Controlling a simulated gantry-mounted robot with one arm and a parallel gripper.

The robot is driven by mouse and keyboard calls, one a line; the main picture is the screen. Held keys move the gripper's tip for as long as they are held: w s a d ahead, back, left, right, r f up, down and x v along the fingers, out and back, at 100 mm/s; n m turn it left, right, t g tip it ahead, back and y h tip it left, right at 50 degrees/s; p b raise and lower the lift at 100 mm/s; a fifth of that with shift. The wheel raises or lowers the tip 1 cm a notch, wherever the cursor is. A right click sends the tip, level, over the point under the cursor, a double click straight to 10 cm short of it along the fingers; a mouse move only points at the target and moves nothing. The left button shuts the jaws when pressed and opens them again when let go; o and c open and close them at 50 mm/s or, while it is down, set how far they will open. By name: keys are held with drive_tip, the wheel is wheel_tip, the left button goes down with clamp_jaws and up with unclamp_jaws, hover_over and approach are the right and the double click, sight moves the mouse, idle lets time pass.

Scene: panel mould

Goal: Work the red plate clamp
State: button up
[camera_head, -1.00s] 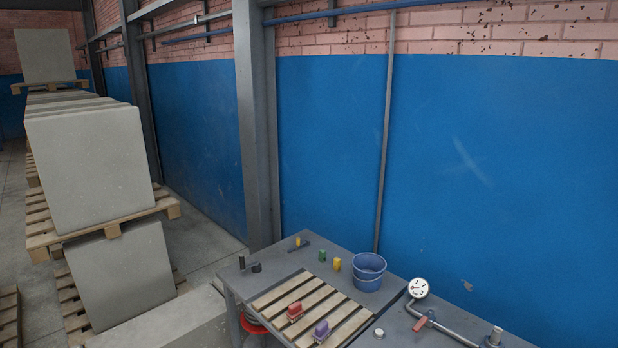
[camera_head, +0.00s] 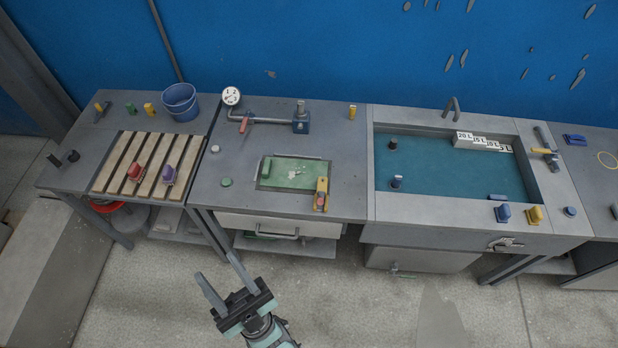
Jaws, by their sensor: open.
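A small red piece (camera_head: 139,172), which looks like the red plate clamp, sits on the wooden slats (camera_head: 126,158) of the left table. A similar purple piece (camera_head: 168,175) stands just right of it. Their fine shape is too small to tell. My gripper (camera_head: 215,266) is open and empty, with its two fingers apart. It is in front of the tables over the floor, below and right of the red piece in the picture, and touches nothing.
A blue bucket (camera_head: 180,101) stands behind the slats. The middle table (camera_head: 240,160) carries a gauge (camera_head: 231,96), a pipe with a red lever (camera_head: 245,123) and a green panel (camera_head: 292,173). A teal-floored basin (camera_head: 450,175) is farther right. Open floor lies in front.

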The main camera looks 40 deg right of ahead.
drive_tip(key=w+d+f+m+g+h+b, duration=0.1)
drive_tip(key=w+d+f+g+h+b, duration=0.3)
drive_tip(key=w+d+f+b, duration=0.45)
drive_tip(key=m+g+h+b, duration=0.5)
drive_tip(key=g+b, duration=0.8)
drive_tip(key=b, duration=0.1)
approach(321, 201)
drive_tip(key=w+d+f, duration=0.3)
drive_tip(key=f, duration=0.1)
drive_tip(key=x, duration=1)
drive_tip(key=shift+w+a+r, duration=0.1)
drive_tip(key=shift+w+r, duration=0.25)
clamp_jaws()
